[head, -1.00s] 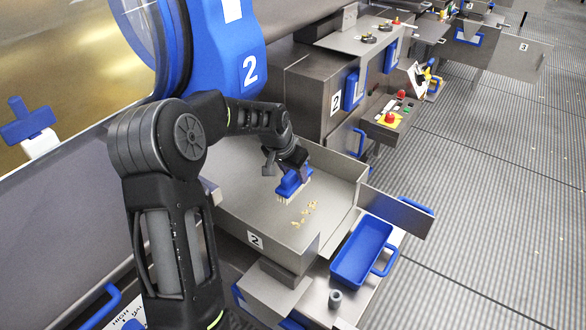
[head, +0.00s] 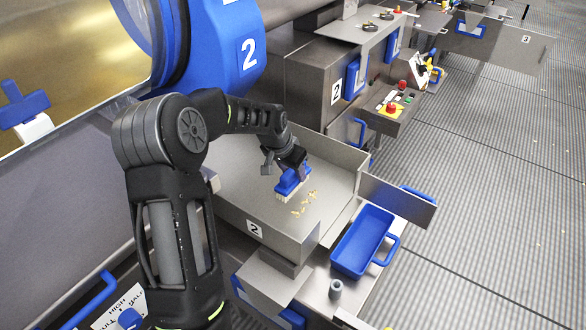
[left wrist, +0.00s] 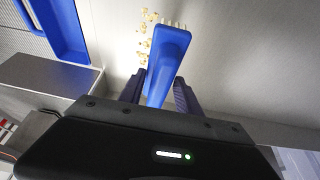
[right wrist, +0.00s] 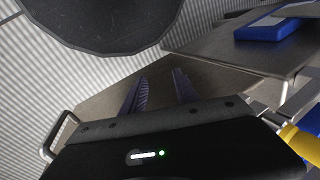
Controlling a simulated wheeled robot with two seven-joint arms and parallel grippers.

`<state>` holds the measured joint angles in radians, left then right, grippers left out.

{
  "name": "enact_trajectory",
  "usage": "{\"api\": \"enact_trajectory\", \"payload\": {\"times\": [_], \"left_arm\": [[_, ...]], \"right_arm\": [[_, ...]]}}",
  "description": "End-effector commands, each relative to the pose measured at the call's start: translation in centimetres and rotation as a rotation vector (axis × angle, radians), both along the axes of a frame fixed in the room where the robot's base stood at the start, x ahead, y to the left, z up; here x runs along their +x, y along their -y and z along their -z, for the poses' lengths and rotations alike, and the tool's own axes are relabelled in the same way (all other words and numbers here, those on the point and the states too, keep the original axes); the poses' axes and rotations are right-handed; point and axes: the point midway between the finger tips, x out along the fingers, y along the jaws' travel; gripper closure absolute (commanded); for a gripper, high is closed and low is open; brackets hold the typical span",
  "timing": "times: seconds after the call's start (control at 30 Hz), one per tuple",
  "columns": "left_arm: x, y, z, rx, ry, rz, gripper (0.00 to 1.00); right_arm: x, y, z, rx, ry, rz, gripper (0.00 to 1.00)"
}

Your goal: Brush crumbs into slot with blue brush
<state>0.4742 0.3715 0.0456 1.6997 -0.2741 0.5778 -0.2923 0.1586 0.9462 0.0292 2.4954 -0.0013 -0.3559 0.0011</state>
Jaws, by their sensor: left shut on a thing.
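The blue brush (head: 289,184) with pale bristles is held in my left gripper (head: 294,163), bristles down, over the metal tray (head: 240,185) marked 2. In the left wrist view the brush (left wrist: 166,58) stands between the two fingers (left wrist: 158,95). Yellowish crumbs (head: 304,203) lie on the tray floor just right of the bristles; they also show in the left wrist view (left wrist: 144,42). I cannot tell if the bristles touch the floor. No slot can be made out clearly. My right gripper (right wrist: 160,88) shows only in its wrist view, fingers apart and empty.
A blue bin (head: 362,240) with a handle sits on a ledge right of the tray. A metal flap (head: 398,200) stands at the tray's right. A control box with a red button (head: 391,108) is behind. A grey cylinder (head: 336,289) stands in front.

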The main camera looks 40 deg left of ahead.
Motion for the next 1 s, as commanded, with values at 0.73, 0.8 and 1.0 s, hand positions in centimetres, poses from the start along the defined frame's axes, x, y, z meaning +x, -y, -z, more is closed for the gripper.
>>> {"api": "enact_trajectory", "payload": {"times": [0.73,0.8,1.0], "left_arm": [[1.4,1.3,-3.1,0.0,0.0,0.011,1.0],[1.3,1.3,-3.1,0.0,0.0,0.011,1.0],[1.3,1.3,-2.9,0.0,0.0,0.011,1.0]], "right_arm": [[0.0,0.0,-0.5,0.0,0.0,0.0,0.64],[0.0,0.0,-0.5,0.0,0.0,0.0,0.64],[0.0,0.0,-0.4,0.0,0.0,0.0,0.64]]}}
